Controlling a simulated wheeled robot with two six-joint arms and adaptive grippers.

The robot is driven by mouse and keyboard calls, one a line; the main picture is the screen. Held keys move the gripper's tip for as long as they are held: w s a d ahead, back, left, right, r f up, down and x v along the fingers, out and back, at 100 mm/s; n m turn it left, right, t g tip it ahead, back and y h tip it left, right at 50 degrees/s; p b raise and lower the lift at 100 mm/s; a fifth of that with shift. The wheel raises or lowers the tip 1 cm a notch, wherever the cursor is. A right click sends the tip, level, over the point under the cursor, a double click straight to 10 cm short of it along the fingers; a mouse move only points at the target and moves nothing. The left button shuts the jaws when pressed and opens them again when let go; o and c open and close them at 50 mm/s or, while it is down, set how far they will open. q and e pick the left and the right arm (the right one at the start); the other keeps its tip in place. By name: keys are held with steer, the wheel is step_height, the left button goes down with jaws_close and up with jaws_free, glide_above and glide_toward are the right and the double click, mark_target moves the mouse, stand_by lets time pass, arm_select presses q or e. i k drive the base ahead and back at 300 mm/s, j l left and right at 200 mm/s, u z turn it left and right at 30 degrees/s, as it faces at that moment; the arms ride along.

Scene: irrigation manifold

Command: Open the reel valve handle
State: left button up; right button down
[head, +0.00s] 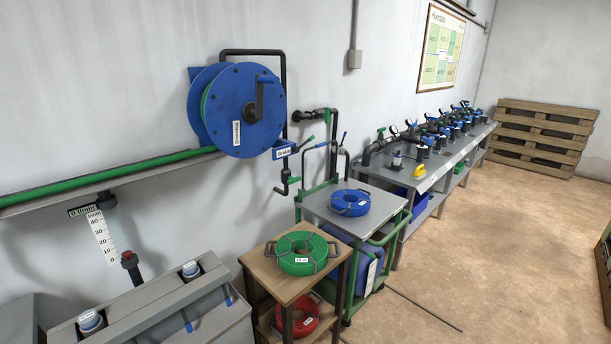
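The blue hose reel (238,109) is mounted on the wall at left of centre, with a black crank on its face. A black pipe (284,80) runs over the reel and down its right side. Neither of my grippers is in view.
A wooden stand (258,262) with a green hose coil (302,254) and a green-framed cart (328,208) with a blue coil (350,202) stand below the reel. A long manifold bench (432,186) runs along the wall. The floor (500,260) at right is mostly clear.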

mark_target(291, 179)
steer(key=i+l, duration=0.2)
steer(key=l, duration=0.25)
steer(key=i+l+u, duration=0.1)
steer(key=l, duration=0.35)
steer(key=i+l+u, duration=0.1)
steer(key=l, duration=0.35)
steer(key=i+l, duration=0.25)
steer(key=l, duration=0.25)
steer(key=i+l+u, duration=0.1)
steer(key=l, duration=0.35)
steer(key=i+l, duration=0.2)
steer(key=l, duration=0.3)
steer(key=i+l+u, duration=0.1)
steer(key=l, duration=0.4)
steer(key=i+l, duration=0.1)
steer(key=l, duration=0.4)
steer(key=i+u, duration=0.05)
